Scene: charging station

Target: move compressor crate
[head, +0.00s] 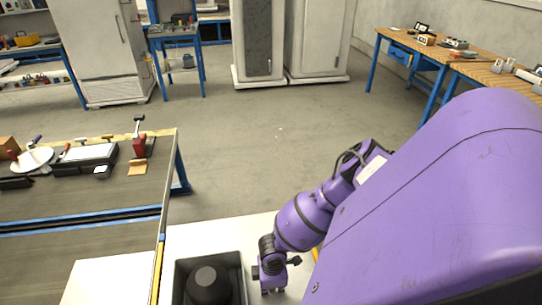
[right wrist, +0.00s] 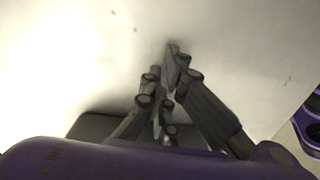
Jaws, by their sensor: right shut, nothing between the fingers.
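A dark grey crate (head: 210,256) stands on a pale surface at the bottom of the head view, its near side cut off by the frame. A black, dome-topped compressor (head: 208,285) sits inside it. My right gripper (head: 272,288) is just right of the crate, apart from its right wall as far as I can tell. In the right wrist view the fingers (right wrist: 172,60) are closed together and empty, over a pale surface. A dark grey shape (right wrist: 92,126), likely the crate, shows behind them at lower left. My left gripper is not in view.
A dark workbench (head: 80,205) with tools and a white-topped device (head: 88,153) stands at left. Wooden benches (head: 470,70) stand at right, white cabinets (head: 318,40) at the back. The grey floor between is clear.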

